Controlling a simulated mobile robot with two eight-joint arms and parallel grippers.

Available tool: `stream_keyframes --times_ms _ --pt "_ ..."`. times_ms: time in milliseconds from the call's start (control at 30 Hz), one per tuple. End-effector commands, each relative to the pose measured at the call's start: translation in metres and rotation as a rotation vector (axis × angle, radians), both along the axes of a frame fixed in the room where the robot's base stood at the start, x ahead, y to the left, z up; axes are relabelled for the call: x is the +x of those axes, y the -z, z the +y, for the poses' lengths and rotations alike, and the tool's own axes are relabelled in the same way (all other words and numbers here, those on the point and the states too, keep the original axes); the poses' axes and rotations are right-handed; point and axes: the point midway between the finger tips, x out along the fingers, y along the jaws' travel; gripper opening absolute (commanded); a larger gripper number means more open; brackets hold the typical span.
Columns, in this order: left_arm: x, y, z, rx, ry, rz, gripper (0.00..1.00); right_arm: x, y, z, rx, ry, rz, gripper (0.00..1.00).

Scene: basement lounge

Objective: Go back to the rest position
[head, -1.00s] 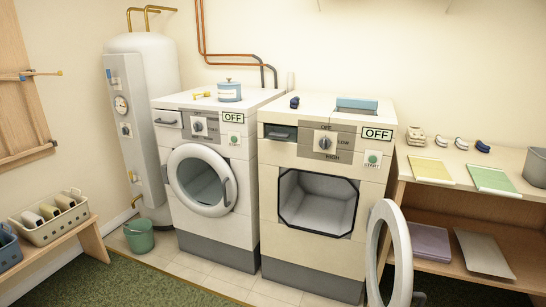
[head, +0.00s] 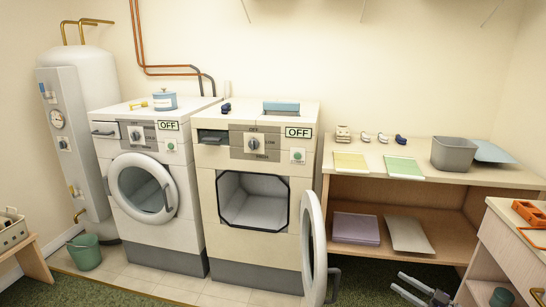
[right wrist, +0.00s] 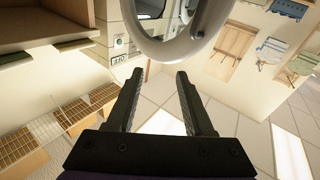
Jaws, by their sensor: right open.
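My right gripper (head: 414,290) shows at the lower right of the head view, below the shelf unit and right of the open dryer door (head: 314,250). In the right wrist view its two dark fingers (right wrist: 157,90) stand apart with nothing between them. The round door rim (right wrist: 190,45) shows beyond the fingertips, apart from them. My left gripper is not in view. The washer (head: 150,190) on the left has its round door shut. The dryer (head: 255,190) beside it has its door swung open and its drum looks empty.
A shelf unit (head: 440,178) holds a yellow and a green cloth, a grey bin (head: 454,154) and folded items below. A cabinet (head: 508,245) with an orange item on top stands at the right edge. A green bucket (head: 84,252) stands on the floor at left.

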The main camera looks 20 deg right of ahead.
Motion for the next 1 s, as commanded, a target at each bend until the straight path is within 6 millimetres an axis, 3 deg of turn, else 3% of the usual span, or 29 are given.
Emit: stream_keyframes --times_ms 100,300,400,500,633,767,1000 --pt "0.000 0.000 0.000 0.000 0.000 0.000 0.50 0.036 -0.046 0.022 -0.002 0.124 -0.071 0.52" --pt "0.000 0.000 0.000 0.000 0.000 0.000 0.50 0.078 -0.119 0.063 0.011 0.411 -0.125 0.52" --pt "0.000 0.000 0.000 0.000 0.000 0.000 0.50 0.083 -0.140 0.085 0.024 0.557 -0.089 0.52" --pt "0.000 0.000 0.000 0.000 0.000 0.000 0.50 0.075 -0.147 0.110 0.034 0.686 -0.008 0.52" --pt "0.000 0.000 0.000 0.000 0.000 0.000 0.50 0.049 -0.136 0.147 0.035 0.809 0.161 0.52" --pt "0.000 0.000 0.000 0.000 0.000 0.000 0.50 0.004 -0.105 0.192 0.018 0.871 0.387 0.52" --pt "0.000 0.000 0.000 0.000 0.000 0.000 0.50 -0.115 -0.024 0.288 -0.080 0.788 0.861 0.52"
